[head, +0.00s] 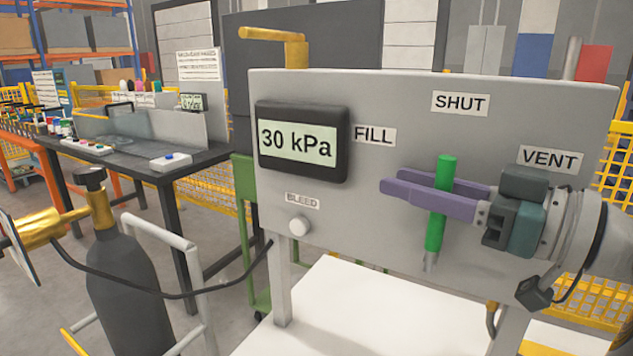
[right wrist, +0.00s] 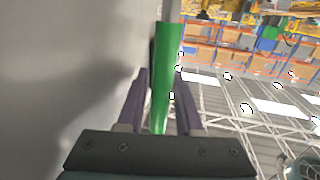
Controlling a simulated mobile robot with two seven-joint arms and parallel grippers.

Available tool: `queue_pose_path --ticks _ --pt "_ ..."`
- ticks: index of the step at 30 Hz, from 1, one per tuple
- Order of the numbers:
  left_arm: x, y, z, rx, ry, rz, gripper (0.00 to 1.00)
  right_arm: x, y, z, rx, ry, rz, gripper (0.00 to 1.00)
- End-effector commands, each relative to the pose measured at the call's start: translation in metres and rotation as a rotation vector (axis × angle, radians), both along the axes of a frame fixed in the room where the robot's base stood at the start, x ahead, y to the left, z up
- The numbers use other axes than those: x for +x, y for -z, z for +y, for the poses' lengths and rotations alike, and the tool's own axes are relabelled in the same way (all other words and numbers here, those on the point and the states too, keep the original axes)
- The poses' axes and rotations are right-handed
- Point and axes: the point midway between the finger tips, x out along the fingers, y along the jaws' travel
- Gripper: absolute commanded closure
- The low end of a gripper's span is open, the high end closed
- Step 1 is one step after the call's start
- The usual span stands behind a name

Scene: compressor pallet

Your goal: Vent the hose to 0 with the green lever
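The green lever (head: 441,172) hangs upright on the front of the grey panel (head: 330,225), below the SHUT label (head: 460,103) and between the FILL (head: 375,136) and VENT (head: 550,159) labels. The gauge display (head: 300,144) reads 30 kPa. My right gripper (head: 408,192) comes in from the right with its purple fingers on either side of the lever. The fingers look apart, with no clear grip on it. In the right wrist view the lever (right wrist: 164,70) stands between the two fingers (right wrist: 160,90). My left gripper is not in view.
A white BLEED knob (head: 299,226) sits low on the panel. A dark gas bottle (head: 125,285) with a hose stands at left on a trolley. A yellow pipe (head: 285,42) rises behind the panel. A black workbench (head: 150,174) stands behind at left.

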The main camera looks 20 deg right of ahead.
Motion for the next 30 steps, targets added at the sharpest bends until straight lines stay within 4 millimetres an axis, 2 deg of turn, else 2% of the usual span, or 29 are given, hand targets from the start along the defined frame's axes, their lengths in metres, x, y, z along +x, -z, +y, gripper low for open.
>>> queue_pose_path --ticks 8,18,30 --pt "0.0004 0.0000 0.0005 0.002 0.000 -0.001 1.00 0.0010 0.0002 0.0009 0.000 -0.001 0.001 0.65" --pt "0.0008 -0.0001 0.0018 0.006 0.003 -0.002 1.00 0.0008 0.0001 0.0008 0.000 -0.001 0.000 1.00" --pt "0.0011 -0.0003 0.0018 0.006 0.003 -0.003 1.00 0.0008 0.0000 0.0008 0.000 -0.001 0.000 1.00"
